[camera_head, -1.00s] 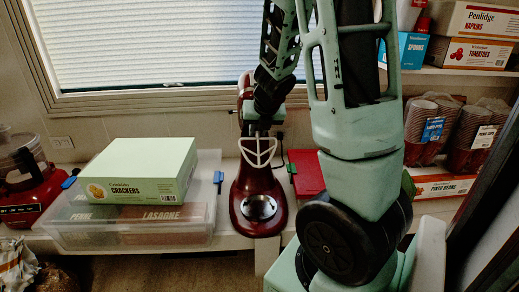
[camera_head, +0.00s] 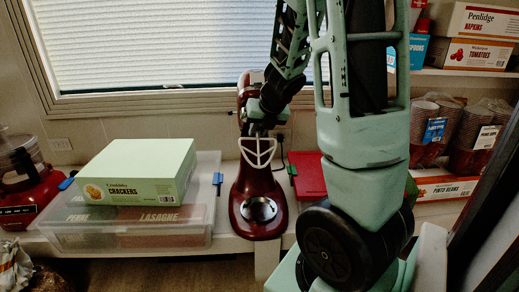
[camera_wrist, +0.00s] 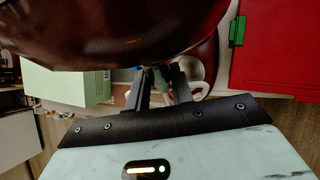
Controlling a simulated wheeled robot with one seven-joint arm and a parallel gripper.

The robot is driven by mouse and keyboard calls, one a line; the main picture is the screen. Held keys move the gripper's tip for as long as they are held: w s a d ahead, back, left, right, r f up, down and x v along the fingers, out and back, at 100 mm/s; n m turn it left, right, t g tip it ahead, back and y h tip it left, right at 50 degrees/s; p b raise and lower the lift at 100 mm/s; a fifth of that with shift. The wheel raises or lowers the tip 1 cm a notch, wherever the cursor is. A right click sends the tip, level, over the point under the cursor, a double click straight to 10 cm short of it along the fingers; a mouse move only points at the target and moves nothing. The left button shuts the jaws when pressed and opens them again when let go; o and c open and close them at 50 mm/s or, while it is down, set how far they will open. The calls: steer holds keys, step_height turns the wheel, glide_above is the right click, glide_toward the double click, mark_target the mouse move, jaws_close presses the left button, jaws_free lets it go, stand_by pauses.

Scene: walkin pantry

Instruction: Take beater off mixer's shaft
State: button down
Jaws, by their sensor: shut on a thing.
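The dark red stand mixer (camera_head: 257,208) stands upright on the counter, with a shiny round plate on its base. The pale wire-framed beater (camera_head: 258,150) hangs below the mixer's head, above the base. My gripper (camera_head: 258,130) is at the beater's upper end, just under the head, and is shut on it. In the wrist view, the mixer's head (camera_wrist: 110,30) fills the upper left, with my gripper's black fingers (camera_wrist: 162,80) close under it. The grip itself is small and dark there. My arm hides part of the head, and the shaft joint cannot be made out.
A clear bin (camera_head: 75,232) with a crackers box (camera_head: 130,170) stands left of the mixer. A red box (camera_head: 308,178) lies close on its right. A red appliance (camera_head: 30,190) is far left. Stacked cups (camera_head: 437,128) and shelves are at right; the window is behind.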

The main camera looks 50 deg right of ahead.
steer(key=shift+s+d, duration=0.25)
steer(key=shift+d, duration=0.15)
steer(key=shift+f+b, duration=0.1)
steer(key=shift+b, duration=0.5)
steer(key=shift+d+n+t+y+b, duration=0.1)
steer(key=shift+n+t+y+b, duration=0.35)
steer(key=shift+y+b, duration=0.2)
steer(key=shift+t+b, duration=0.25)
steer(key=shift+b, duration=0.35)
steer(key=shift+n+y+b, duration=0.25)
steer(key=shift+y+b, duration=0.15)
steer(key=shift+y, duration=0.05)
steer(key=shift+d+f+t+b, duration=0.1)
steer(key=shift+d+t+b, duration=0.05)
steer(key=shift+t+b, duration=0.2)
steer(key=shift+s+n+t+y+b, duration=0.1)
steer(key=shift+n+t+y+b, duration=0.6)
steer(key=shift+y+b, duration=0.7)
